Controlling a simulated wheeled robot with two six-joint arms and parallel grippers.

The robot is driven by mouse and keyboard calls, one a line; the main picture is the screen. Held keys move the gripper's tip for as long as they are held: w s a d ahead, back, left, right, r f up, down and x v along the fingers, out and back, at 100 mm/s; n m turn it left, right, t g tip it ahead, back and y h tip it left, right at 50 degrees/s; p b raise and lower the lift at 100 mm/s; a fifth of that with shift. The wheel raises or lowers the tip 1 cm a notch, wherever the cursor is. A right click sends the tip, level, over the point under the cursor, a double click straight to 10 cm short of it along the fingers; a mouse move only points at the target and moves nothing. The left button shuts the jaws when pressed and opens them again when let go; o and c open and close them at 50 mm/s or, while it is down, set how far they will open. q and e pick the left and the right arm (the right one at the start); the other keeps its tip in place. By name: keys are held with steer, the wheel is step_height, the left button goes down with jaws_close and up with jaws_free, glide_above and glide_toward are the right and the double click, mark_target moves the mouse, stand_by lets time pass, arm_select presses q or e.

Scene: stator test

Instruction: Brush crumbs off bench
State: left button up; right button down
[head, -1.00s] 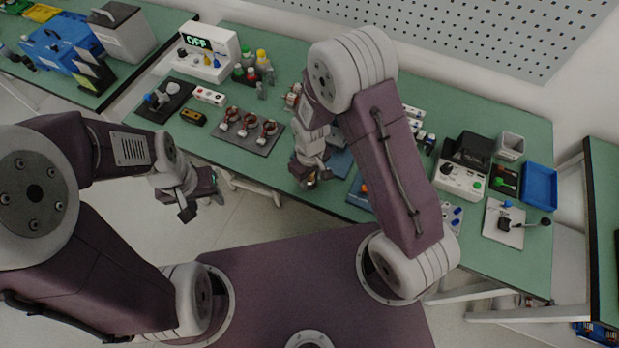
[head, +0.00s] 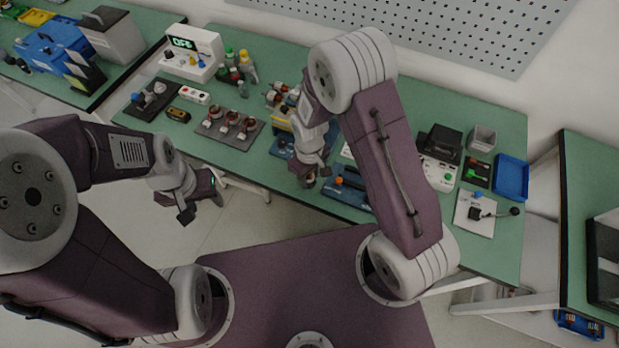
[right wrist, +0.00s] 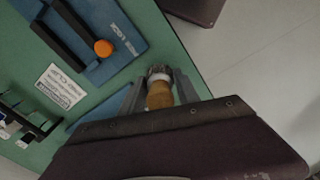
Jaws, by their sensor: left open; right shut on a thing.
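The bench (head: 278,158) has a green top with a front edge. My right gripper (head: 309,180) is at the front edge, near a blue tray. In the right wrist view my right gripper (right wrist: 158,98) is shut on a brush (right wrist: 159,95) with a tan wooden handle, a pale band and dark bristles at the far end. The brush is over or beside the bench edge; I cannot tell whether it touches the top. My left gripper (head: 202,200) is open and empty, in front of the bench over the floor. I cannot make out any crumbs.
A blue tray (right wrist: 125,40) with an orange knob lies near the bench edge. A grey plate (head: 229,142) with several copper-coloured stators lies to the left. A blue bin (head: 512,178) and a white plate (head: 476,215) with a lever stand to the right.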

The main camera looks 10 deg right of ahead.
steer(key=r, duration=0.1)
steer(key=p, duration=0.1)
steer(key=r+p, duration=0.1)
steer(key=shift+w+a+r, duration=0.1)
steer(key=shift+a+r, duration=0.15)
steer(key=shift+r, duration=0.1)
step_height(320, 180, up, 2)
steer(key=shift+d+r+p, duration=0.15)
steer(key=shift+p, duration=0.9)
steer(key=shift+r+p, duration=0.35)
steer(key=shift+r, duration=0.05)
